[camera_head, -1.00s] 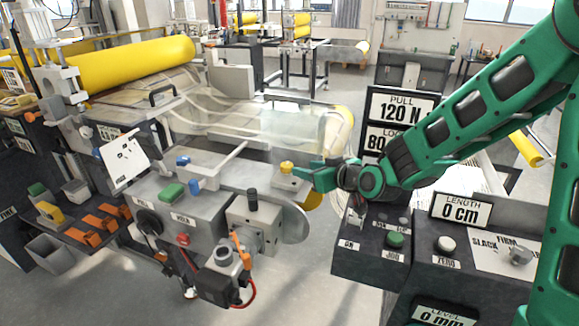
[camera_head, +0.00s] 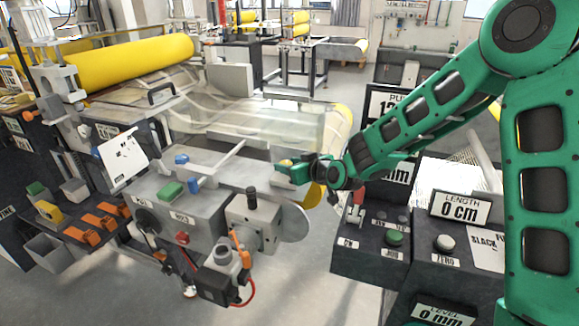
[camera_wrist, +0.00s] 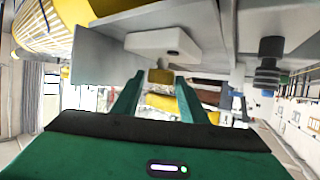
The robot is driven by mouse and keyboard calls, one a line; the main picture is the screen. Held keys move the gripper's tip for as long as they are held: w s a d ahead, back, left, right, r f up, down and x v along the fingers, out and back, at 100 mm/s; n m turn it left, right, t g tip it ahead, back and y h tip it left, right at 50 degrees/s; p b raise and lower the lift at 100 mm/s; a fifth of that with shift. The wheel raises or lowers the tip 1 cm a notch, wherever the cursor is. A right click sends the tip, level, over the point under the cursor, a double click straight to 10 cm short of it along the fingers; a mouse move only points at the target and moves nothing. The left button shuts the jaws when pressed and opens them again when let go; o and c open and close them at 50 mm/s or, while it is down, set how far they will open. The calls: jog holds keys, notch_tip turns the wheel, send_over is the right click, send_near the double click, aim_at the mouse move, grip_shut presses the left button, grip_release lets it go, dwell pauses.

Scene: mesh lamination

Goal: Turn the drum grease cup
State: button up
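The drum grease cup is a small yellow knob (camera_head: 286,162) on a grey block near the right end of the machine, partly hidden by my fingers in the head view. In the wrist view the cup (camera_wrist: 160,76) shows under a pale block, between my fingertips. My green gripper (camera_head: 285,173) reaches it from the right. In the wrist view my gripper (camera_wrist: 159,80) has its two fingers apart, one either side of the cup, with a narrow gap seeming to show on each side. The yellow drum (camera_head: 313,196) shows just below my gripper in the head view.
A console with a green button (camera_head: 394,238) and a length sign (camera_head: 459,207) stands below my arm. A dark cylinder (camera_wrist: 269,60) hangs at right in the wrist view.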

jog(key=c, duration=0.7)
jog(key=shift+a+m, duration=0.1)
jog(key=shift+m, duration=0.2)
jog(key=shift+s+a+m+t+h, duration=0.15)
jog(key=shift+m+t+h, duration=0.25)
jog(key=shift+h, duration=0.25)
jog(key=shift+s+a+m+t+h, duration=0.15)
jog(key=shift+m+t+h, duration=0.15)
jog(key=shift+m+h, duration=0.3)
jog(key=shift+w+a+m+t+h, duration=0.1)
jog(key=shift+a+m+t+h, duration=0.1)
jog(key=shift+m+h, duration=1.5)
jog(key=shift+w+a+m+t+h, duration=0.1)
jog(key=shift+a+m+t+h, duration=0.1)
jog(key=shift+m+h, duration=1.45)
jog(key=shift+h, duration=0.4)
jog(key=o, duration=0.8)
jog(key=shift+c, duration=0.2)
